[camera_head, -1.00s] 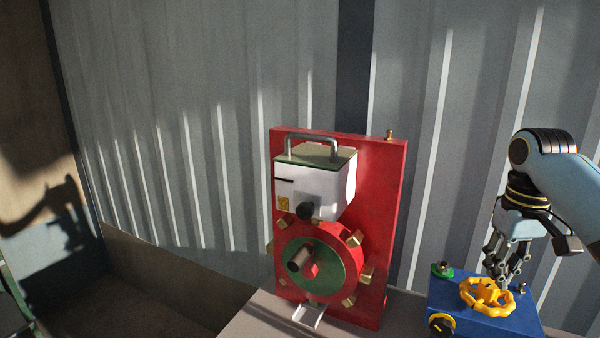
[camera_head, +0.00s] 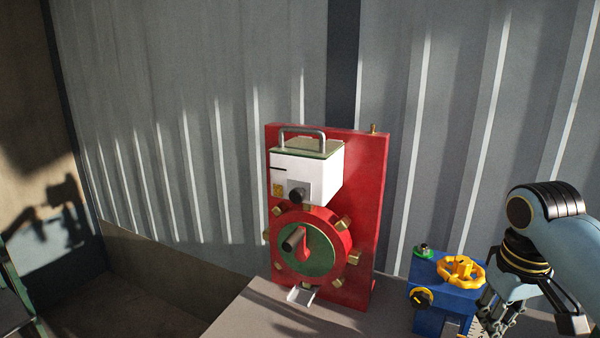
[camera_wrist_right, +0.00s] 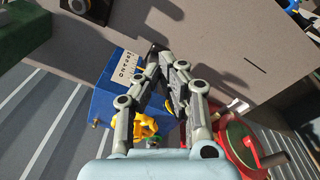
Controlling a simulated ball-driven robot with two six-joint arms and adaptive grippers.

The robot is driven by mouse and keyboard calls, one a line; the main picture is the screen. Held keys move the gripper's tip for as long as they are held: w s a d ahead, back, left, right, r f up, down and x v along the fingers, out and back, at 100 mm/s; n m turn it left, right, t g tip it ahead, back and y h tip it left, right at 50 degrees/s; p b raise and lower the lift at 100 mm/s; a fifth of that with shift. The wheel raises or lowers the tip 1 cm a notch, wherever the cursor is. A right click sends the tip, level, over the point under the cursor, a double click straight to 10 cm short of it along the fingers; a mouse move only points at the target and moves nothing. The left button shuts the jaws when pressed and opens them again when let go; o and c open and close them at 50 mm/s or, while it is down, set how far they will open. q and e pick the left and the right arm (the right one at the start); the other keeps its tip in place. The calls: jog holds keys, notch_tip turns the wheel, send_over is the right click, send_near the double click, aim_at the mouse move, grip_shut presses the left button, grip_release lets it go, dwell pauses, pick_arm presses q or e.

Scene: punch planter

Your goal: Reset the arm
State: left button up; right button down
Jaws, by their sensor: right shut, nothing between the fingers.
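My right gripper (camera_head: 492,318) is at the lower right of the head view, just right of and in front of the blue box (camera_head: 428,318). Its fingers are shut and empty in the right wrist view (camera_wrist_right: 160,60). The box has a yellow handwheel (camera_head: 460,270) on top, a green button (camera_head: 423,250) and a black and yellow knob (camera_head: 421,298). In the wrist view the box (camera_wrist_right: 104,100) and part of the yellow wheel (camera_wrist_right: 146,128) lie behind the fingers. My left gripper is not in view.
A red panel (camera_head: 368,190) stands left of the blue box, with a white handled box (camera_head: 300,175) above a red and green wheel (camera_head: 322,258). A small white chute sits at its foot. The grey tabletop (camera_head: 245,315) is bare at front left. A corrugated wall is behind.

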jog(key=s+a+r+t, duration=0.1)
jog(key=s+a+t, duration=0.15)
jog(key=s, duration=0.85)
jog(key=s+a+t, duration=0.1)
jog(key=s+a, duration=0.3)
jog(key=s, duration=0.6)
notch_tip(320, 180, down, 36)
jog(key=s+d+g+b, duration=0.1)
jog(key=d+g+b, duration=0.1)
jog(key=b, duration=1.1)
pick_arm(q)
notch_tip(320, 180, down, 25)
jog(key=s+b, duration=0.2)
jog(key=b, duration=0.9)
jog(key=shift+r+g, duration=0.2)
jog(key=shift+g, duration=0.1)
pick_arm(e)
jog(key=s+f, duration=1)
jog(key=f, duration=0.5)
jog(key=s+d+f+g, duration=0.1)
jog(key=s+f, duration=0.9)
jog(key=f, duration=0.4)
jog(key=shift+d+f, duration=0.15)
jog(key=shift+f, duration=0.25)
